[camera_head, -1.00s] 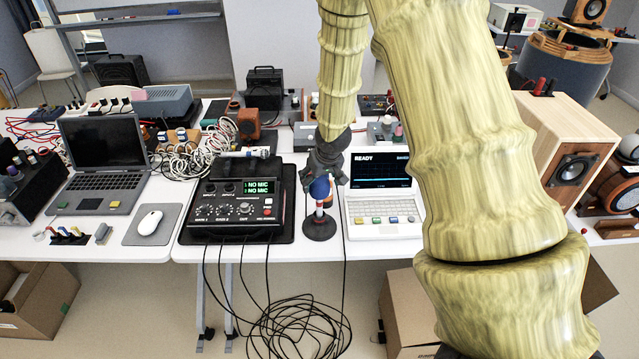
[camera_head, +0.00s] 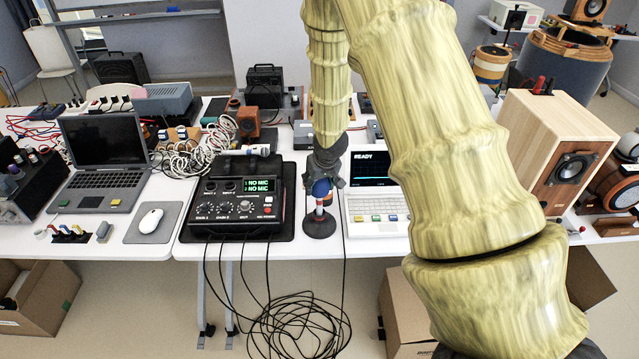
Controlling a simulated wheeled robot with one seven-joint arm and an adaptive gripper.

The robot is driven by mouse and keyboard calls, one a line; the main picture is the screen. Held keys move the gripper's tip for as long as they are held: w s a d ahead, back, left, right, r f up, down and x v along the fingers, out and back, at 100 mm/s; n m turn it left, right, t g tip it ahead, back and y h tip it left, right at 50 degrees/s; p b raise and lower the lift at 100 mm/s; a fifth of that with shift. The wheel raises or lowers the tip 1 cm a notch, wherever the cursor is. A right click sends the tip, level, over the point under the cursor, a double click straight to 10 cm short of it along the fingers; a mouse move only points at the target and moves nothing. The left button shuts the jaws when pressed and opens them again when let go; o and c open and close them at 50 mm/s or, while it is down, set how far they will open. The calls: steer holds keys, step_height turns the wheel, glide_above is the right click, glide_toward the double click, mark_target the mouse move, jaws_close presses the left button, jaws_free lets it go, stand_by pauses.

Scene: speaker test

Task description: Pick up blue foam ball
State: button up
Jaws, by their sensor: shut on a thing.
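The blue foam ball (camera_head: 321,188) is small and round, at the front middle of the white table. It sits at the top of a small stand (camera_head: 319,227) with a round black base and a white and red post. I cannot tell whether the ball is clear of the post. My gripper (camera_head: 324,179) points down from above and is shut on the ball. The dark fingers hide the upper part of the ball.
A black mixer (camera_head: 236,204) with a green display stands close to the left. A white laptop (camera_head: 376,219) marked READY is close to the right, partly behind my arm. A wooden speaker (camera_head: 535,165) stands farther right. Black cables (camera_head: 300,320) hang below the table edge.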

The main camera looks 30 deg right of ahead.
step_height(320, 180, up, 9)
steer(key=shift+r+b, duration=0.15)
steer(key=shift+b, duration=0.6)
steer(key=shift+r, duration=0.35)
steer(key=shift+a, duration=0.1)
